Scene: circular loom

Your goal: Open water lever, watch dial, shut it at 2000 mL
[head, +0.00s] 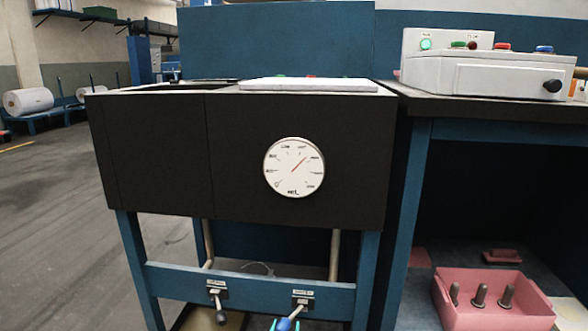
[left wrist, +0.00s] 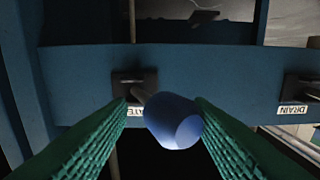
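The round white dial (head: 294,168) is on the dark front panel. Its red needle points to the upper right, seemingly between the 1600 and 2000 marks; the numbers are small and blurred. The water lever (head: 284,324) has a blue knob and slants down from its plate on the blue crossbar. In the left wrist view, the blue knob (left wrist: 173,122) sits between the green fingers of my left gripper (left wrist: 165,105). The fingers are apart, with a gap at the left finger; the right one is close to the knob or touching it. My right gripper is not in view.
The drain lever (head: 221,316) with a dark knob hangs left of the water lever; its label (left wrist: 292,110) shows in the wrist view. A white control box (head: 490,72) stands on the right table. A pink bin (head: 480,318) with spindles is below it.

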